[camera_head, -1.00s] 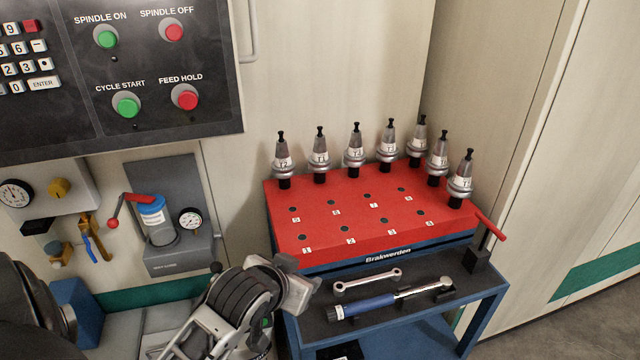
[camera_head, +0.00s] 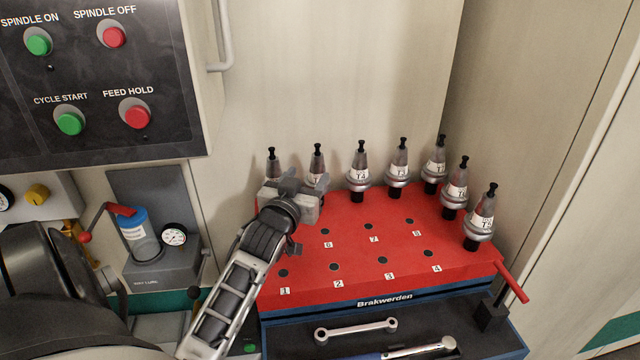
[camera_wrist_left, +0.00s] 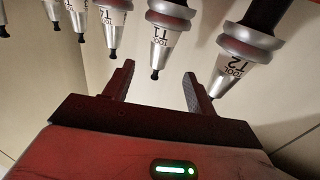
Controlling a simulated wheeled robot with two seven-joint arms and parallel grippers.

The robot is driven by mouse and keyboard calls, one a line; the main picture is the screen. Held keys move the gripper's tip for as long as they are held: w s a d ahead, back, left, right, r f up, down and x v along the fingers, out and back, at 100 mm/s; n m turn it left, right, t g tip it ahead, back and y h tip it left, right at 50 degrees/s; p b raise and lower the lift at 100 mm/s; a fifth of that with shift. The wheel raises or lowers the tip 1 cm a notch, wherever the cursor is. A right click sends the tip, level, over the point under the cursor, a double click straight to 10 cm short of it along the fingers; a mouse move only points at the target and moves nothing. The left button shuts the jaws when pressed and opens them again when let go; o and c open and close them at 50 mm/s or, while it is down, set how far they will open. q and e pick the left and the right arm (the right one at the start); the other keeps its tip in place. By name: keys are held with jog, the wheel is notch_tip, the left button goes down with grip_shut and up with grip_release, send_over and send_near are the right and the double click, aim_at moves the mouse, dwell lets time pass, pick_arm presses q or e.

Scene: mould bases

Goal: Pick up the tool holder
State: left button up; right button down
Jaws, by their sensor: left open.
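Several silver tool holders with black studs stand upright along the back and right of a red rack (camera_head: 395,262). My left gripper (camera_head: 300,182) is open and empty at the rack's back left, in front of two holders, which it partly hides. In the left wrist view, which looks upside down, the T1 tool holder (camera_wrist_left: 168,30) lies beyond and roughly between the open fingers (camera_wrist_left: 158,78), with a visible gap. The T2 tool holder (camera_wrist_left: 240,50) is to its right there, outside the fingers.
The rack's numbered front holes are empty. A wrench (camera_head: 356,330) and a blue-handled tool (camera_head: 425,348) lie on the cart shelf in front. A red lever (camera_head: 512,282) juts out at the right. A control panel (camera_head: 95,80) and a wall handle (camera_head: 222,40) are at the left.

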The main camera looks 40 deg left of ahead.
aim_at(315, 168)
pick_arm(q)
jog(key=shift+w+a+f, duration=0.3)
jog(key=shift+w+f, duration=0.35)
jog(key=shift+w, duration=0.1)
jog(key=x, duration=0.6)
grip_shut()
jog(key=shift+r, duration=0.3)
